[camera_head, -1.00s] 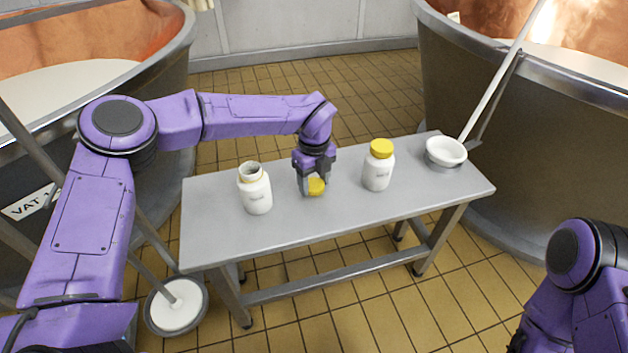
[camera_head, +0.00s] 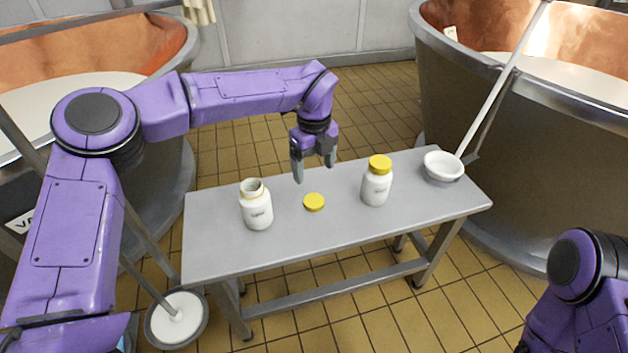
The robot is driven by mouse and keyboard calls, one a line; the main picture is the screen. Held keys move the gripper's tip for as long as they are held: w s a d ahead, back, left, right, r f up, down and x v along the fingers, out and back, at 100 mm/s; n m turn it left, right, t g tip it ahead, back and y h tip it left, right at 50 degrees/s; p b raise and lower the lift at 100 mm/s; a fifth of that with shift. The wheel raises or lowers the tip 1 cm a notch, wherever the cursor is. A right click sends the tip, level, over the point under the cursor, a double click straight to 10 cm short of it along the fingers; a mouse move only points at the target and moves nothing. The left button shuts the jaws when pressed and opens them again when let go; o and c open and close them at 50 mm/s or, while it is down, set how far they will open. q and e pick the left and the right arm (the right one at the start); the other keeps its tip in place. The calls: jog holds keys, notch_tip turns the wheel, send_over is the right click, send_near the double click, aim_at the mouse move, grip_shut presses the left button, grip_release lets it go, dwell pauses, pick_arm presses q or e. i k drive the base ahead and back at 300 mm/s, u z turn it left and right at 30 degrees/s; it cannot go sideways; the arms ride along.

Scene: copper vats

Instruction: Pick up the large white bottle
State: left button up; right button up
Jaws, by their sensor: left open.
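Two white bottles of similar size stand upright on the grey table. The left bottle (camera_head: 257,207) has no lid and its mouth is open. The right bottle (camera_head: 376,187) wears a yellow lid. A loose yellow lid (camera_head: 314,202) lies flat on the table between them. My left gripper (camera_head: 314,176) is open and empty, raised above the table behind the loose lid and between the bottles, touching neither. My right arm shows at the lower right edge, but its gripper is out of view.
The grey table (camera_head: 220,262) has bare room at its front. Copper-lined vats stand behind on the left (camera_head: 165,165) and right (camera_head: 540,165).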

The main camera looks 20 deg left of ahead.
aim_at(254, 199)
jog(key=k, duration=1)
